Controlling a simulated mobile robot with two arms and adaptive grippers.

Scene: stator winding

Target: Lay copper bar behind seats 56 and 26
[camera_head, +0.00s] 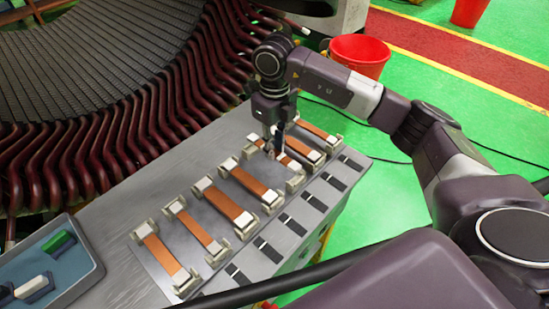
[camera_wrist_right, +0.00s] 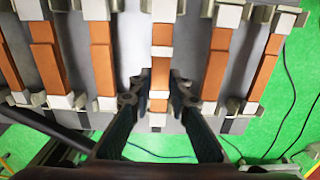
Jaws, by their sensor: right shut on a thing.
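My right gripper (camera_head: 273,152) is over the back right part of the metal fixture plate (camera_head: 150,270). In the right wrist view its two fingers (camera_wrist_right: 158,88) stand on either side of a copper bar (camera_wrist_right: 160,52) and are shut on it. That bar lies lengthwise between its neighbours, low over the plate; whether it touches the seats I cannot tell. Several other copper bars (camera_head: 230,204) lie in parallel rows with pale blocks (camera_head: 245,219) at their ends. Seat numbers are not readable. My left gripper is not in view.
A large stator (camera_head: 90,65) with dark red coil ends stands behind the plate. A grey-blue bin (camera_head: 80,280) with green and white items is at lower left. A red bucket (camera_head: 360,55) stands on the green floor. Black pads (camera_head: 315,202) line the plate's front edge.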

